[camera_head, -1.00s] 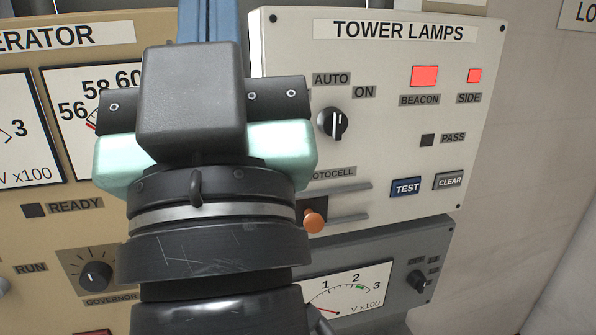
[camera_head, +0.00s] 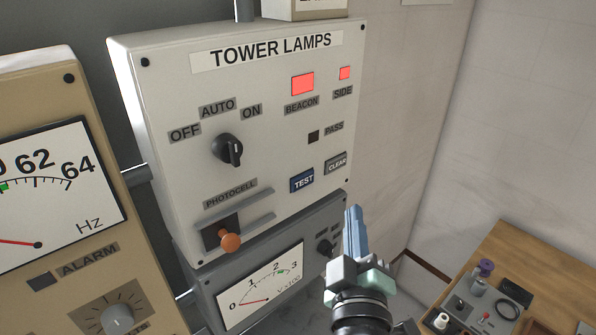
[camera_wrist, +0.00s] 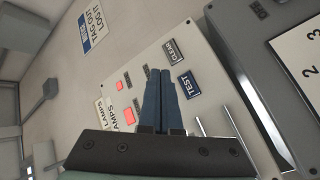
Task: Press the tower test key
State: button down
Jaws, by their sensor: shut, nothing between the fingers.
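The TOWER LAMPS panel (camera_head: 180,120) is a cream box on the wall. Its blue TEST key (camera_head: 302,180) is at the lower right, beside the grey CLEAR key (camera_head: 336,163). The BEACON (camera_head: 303,84) and SIDE (camera_head: 345,73) lamps are red; the PASS window (camera_head: 313,137) is dark. My gripper (camera_head: 353,214) is shut and empty, below and right of the keys in the head view, apart from TEST. In the wrist view the shut blue fingers (camera_wrist: 159,76) point towards the panel, with the TEST key (camera_wrist: 189,85) just right of their tips and the CLEAR key (camera_wrist: 173,53) above.
A black selector knob (camera_head: 228,150) and an orange-knobbed photocell slider (camera_head: 230,242) are on the same panel. A grey meter panel (camera_head: 215,290) sits below. A wooden bench (camera_head: 545,270) with small items stands at right.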

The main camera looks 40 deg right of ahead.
jog(key=shift+s+d+f, duration=0.15)
jog(key=b, duration=0.4)
send_near(314, 175)
jog(key=shift+x, duration=2.2)
jog(key=shift+d, duration=0.2)
jog(key=shift+w, duration=0.25)
